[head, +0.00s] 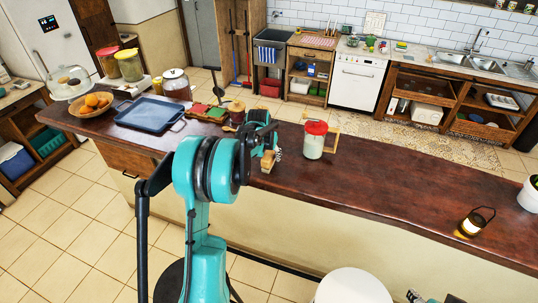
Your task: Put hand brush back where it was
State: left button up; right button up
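My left gripper (270,146) is over the dark wooden counter, left of the red-lidded jar. A small tan, wooden-looking piece (268,161) shows right at its fingers. It may be the hand brush, but it is too small and too covered by the gripper to be sure. I cannot tell whether the fingers are closed on it or it stands on the counter. Only a small part of my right arm (416,297) shows at the bottom edge, and its fingers are not clear.
The long counter (400,190) holds a red-lidded jar (314,140) with a wooden object (334,137) behind it. A blue tray (150,114), fruit bowl (93,105) and several jars stand left. A lantern (476,221) stands right. The counter between jar and lantern is clear.

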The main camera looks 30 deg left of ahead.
pick_arm(q)
jog(key=shift+r, duration=0.25)
jog(key=a+v, duration=0.1)
jog(key=v, duration=1)
jog(key=s+d+r, duration=0.4)
jog(key=s+d, duration=0.1)
jog(key=d, duration=0.3)
jog(key=s+d+f+m+t, duration=0.1)
jog(key=s+d+f, duration=0.1)
jog(key=s+d, duration=0.6)
jog(key=s+d+f+m+t, duration=0.1)
jog(key=s+d+f, duration=0.2)
jog(key=s+d, duration=0.5)
jog(key=s, duration=0.6)
jog(key=shift+d+f+t+h, duration=0.3)
jog(key=shift+d+h, duration=0.1)
jog(key=shift+w, duration=0.1)
jog(key=shift+f+b, duration=0.1)
jog(key=shift+b, duration=0.25)
